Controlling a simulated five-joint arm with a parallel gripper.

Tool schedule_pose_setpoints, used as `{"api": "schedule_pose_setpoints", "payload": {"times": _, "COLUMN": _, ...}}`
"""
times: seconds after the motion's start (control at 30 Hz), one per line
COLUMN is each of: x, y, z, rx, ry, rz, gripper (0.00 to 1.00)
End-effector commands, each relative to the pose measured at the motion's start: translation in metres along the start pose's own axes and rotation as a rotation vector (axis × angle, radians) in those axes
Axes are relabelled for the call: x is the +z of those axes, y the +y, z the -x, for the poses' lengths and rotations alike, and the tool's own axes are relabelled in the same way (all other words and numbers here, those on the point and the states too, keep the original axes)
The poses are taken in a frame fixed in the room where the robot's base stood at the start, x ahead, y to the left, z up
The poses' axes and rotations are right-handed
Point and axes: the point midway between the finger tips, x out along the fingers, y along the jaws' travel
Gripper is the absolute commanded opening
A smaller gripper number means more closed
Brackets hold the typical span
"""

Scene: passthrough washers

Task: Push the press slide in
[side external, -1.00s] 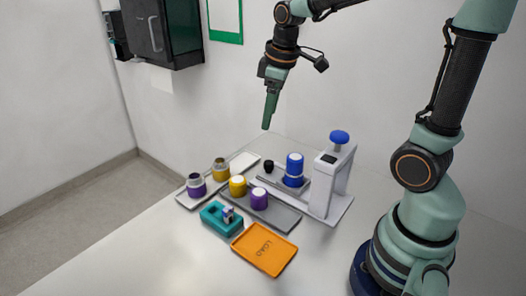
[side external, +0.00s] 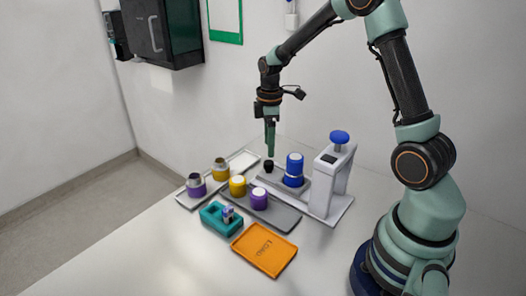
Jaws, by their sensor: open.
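The press (side external: 338,180) is a pale grey frame with a blue knob on top, at the right of the table group. Its slide (side external: 266,178) is a grey plate reaching out to the left of the frame. A blue canister with a white top (side external: 293,170) stands at the slide's press end, just left of the upright. A small black knob (side external: 268,166) stands at the slide's outer end. My gripper (side external: 270,154) points straight down just above the black knob, open and empty. I cannot tell whether its tips touch the knob.
A grey tray (side external: 282,219) holds a yellow and a purple canister. A white tray (side external: 243,162) behind holds two metal-topped ones. A teal holder (side external: 214,226) and an orange tray (side external: 264,250) lie in front. The table's front is clear.

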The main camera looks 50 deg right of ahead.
Motion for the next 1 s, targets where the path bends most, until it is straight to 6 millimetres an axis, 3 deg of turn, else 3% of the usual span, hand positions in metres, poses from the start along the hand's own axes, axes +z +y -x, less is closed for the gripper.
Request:
{"api": "schedule_pose_setpoints", "payload": {"times": 0.1, "x": 0.0, "y": -0.001, "z": -0.024, "rx": -0.004, "ry": -0.002, "rz": 0.0, "gripper": 0.69}}
{"api": "schedule_pose_setpoints", "payload": {"times": 0.3, "x": 0.0, "y": -0.001, "z": -0.051, "rx": -0.002, "ry": -0.001, "rz": -0.001, "gripper": 0.69}}
{"api": "schedule_pose_setpoints", "payload": {"times": 0.77, "x": 0.0, "y": 0.0, "z": -0.063, "rx": 0.001, "ry": 0.001, "rz": -0.001, "gripper": 0.69}}
{"api": "schedule_pose_setpoints", "payload": {"times": 0.93, "x": 0.0, "y": 0.0, "z": -0.063, "rx": 0.001, "ry": 0.001, "rz": -0.001, "gripper": 0.08}}
{"api": "schedule_pose_setpoints", "payload": {"times": 0.97, "x": 0.0, "y": 0.0, "z": -0.063, "rx": 0.001, "ry": 0.001, "rz": -0.001, "gripper": 0.0}}
{"api": "schedule_pose_setpoints", "payload": {"times": 1.0, "x": 0.0, "y": 0.0, "z": -0.063, "rx": 0.001, "ry": 0.001, "rz": -0.001, "gripper": 0.0}}
